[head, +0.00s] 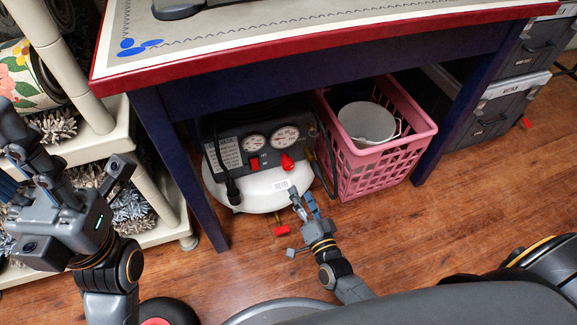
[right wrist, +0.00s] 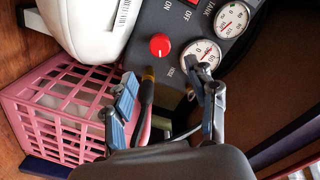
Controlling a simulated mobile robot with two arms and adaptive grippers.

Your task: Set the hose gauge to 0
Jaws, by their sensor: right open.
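An air compressor with a dark panel and white tank (head: 262,188) stands under the table. Its hose gauge (head: 286,135) is on the right of the panel, above a red knob (head: 287,162). In the right wrist view the hose gauge (right wrist: 205,52) and round red knob (right wrist: 160,45) lie ahead of my fingers; the gauge is partly covered by one finger and its reading is unclear. My right gripper (head: 304,200) is open and empty in front of the compressor; its spread fingers also show in the wrist view (right wrist: 161,78). My left gripper (head: 14,150) is at the left edge, its opening unclear.
The tank gauge (head: 257,143) and a red switch (head: 254,162) are left of the hose gauge and knob. A pink basket (head: 372,172) stands close right of the compressor. A blue table leg (head: 185,165) is left. The red-edged tabletop (head: 330,50) overhangs.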

